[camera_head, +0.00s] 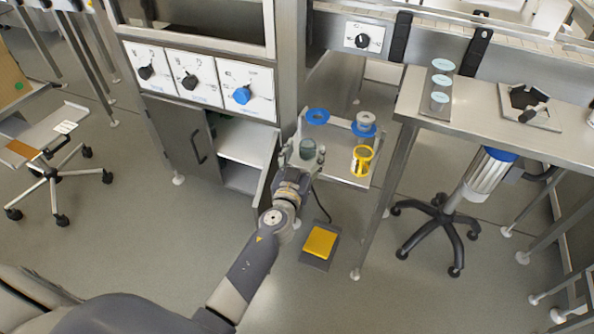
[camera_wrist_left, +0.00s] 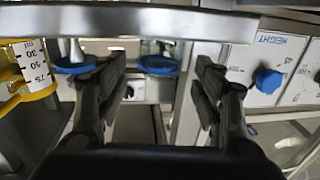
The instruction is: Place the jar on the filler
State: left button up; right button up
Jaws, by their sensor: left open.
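In the left wrist view my left gripper (camera_wrist_left: 162,88) is open. A glassy shape (camera_wrist_left: 150,47), perhaps the jar, shows beyond its fingers, partly hidden by a metal edge. I cannot tell whether the fingers touch the jar. The shelf has a blue ring (camera_head: 318,115) at the back left and a blue ring with a metal cylinder (camera_head: 365,119) at the back right. My right gripper is not in view.
A yellow holder with a clear measuring cylinder (camera_head: 361,158) stands at the shelf's right. A yellow pedal (camera_head: 320,242) lies on the floor below. A bench (camera_head: 480,125) at right bears several lidded jars (camera_head: 440,82). A cabinet door (camera_head: 267,178) stands open beside my arm.

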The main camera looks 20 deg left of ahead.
pick_arm(q)
jog(key=s, duration=0.8)
jog(key=shift+s+d+b, duration=0.3)
jog(key=shift+d+b, duration=0.1)
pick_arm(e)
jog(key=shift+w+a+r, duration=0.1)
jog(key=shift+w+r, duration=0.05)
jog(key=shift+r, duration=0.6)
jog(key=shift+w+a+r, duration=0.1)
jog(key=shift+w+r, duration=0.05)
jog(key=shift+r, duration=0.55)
